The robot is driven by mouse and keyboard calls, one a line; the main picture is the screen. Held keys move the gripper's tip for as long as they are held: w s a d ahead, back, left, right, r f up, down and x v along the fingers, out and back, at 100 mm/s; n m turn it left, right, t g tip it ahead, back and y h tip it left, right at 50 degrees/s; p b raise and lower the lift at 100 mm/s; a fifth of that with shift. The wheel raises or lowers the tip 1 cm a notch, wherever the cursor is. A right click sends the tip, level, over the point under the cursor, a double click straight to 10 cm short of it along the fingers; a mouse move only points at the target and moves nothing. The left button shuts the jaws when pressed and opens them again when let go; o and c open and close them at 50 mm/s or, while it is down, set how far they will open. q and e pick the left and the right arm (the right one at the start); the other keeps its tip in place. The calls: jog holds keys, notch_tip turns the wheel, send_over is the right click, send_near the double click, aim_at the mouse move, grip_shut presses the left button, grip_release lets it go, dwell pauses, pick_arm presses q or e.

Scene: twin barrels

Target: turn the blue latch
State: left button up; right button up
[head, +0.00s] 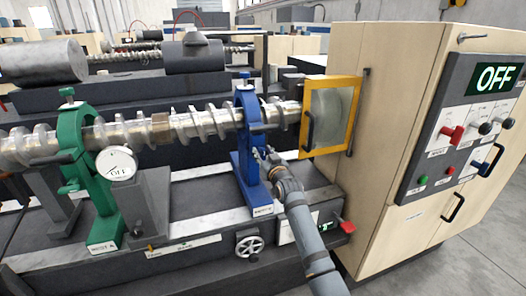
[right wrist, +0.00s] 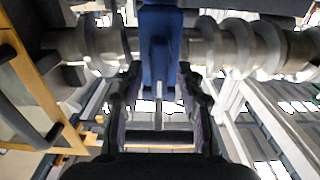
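The blue stand (head: 246,172) is clamped around the silver screw shaft. In the right wrist view, a narrow blue latch (right wrist: 158,66) hangs upright on the stand's blue body. My right gripper (head: 266,157) is at the right side of the blue stand, just below the shaft. In the right wrist view its two fingers (right wrist: 158,82) are apart, one on each side of the latch's lower part, with a gap visible on both sides. In the head view the gripper and stand hide most of the latch. My left gripper is not in view.
The screw shaft (head: 190,125) runs left to a green stand (head: 103,195) and a dial gauge (head: 117,164). A yellow-framed guard (head: 352,90) is close on the right, beside a beige cabinet (head: 388,130) whose panel reads OFF. A handwheel (head: 249,245) sits below.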

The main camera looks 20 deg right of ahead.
jog(key=shift+w, duration=0.15)
jog(key=shift+c, duration=0.4)
grip_shut()
